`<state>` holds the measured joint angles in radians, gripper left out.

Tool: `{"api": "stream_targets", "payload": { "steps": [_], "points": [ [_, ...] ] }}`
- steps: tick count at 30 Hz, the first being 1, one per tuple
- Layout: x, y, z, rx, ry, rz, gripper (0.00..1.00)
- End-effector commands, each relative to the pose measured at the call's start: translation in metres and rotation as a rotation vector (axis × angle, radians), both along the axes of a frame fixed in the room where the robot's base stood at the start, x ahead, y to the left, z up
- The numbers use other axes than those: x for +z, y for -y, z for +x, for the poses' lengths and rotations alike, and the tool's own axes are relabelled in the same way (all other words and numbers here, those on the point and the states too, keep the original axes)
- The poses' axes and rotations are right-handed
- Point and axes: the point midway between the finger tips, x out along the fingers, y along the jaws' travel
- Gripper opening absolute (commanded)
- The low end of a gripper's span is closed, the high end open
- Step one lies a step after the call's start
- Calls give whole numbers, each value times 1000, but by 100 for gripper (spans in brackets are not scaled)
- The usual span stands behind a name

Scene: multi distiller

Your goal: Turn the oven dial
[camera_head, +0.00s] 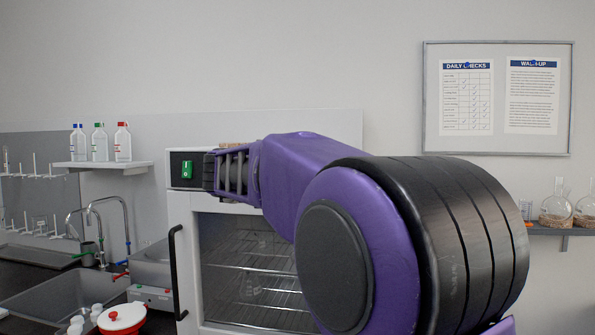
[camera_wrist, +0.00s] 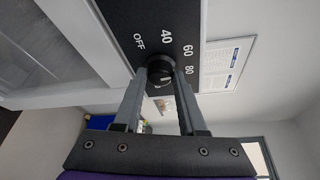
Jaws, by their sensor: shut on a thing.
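The oven dial (camera_wrist: 160,66) is a round black knob on a black panel (camera_wrist: 122,17) marked OFF, 40, 60 and 80. In the wrist view my gripper (camera_wrist: 160,75) has its two fingers closed on the sides of the dial. In the head view the oven (camera_head: 183,222) is a white cabinet with a glass door, wire racks inside and a black handle. My purple arm covers the panel's right part, so the dial is hidden there. A green switch (camera_head: 187,170) shows at the panel's left. The dial's exact setting is hard to read.
A sink (camera_head: 60,285) with taps lies left of the oven. Bottles stand on a wall shelf (camera_head: 103,164) at the left. Flasks stand on a shelf (camera_head: 562,231) at the right. A notice board (camera_head: 500,147) hangs on the wall.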

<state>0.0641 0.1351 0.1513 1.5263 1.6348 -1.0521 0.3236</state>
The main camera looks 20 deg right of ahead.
Motion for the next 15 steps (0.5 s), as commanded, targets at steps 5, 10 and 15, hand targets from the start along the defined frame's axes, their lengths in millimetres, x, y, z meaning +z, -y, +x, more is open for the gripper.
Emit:
{"api": "stream_targets", "payload": {
  "steps": [5, 10, 15],
  "points": [
    [5, 1, 0, 0, 88, 129, 0],
    [5, 2, -1, -1, 160, 234, 0],
    [5, 2, -1, 1, 213, 314, 0]
  ]
}}
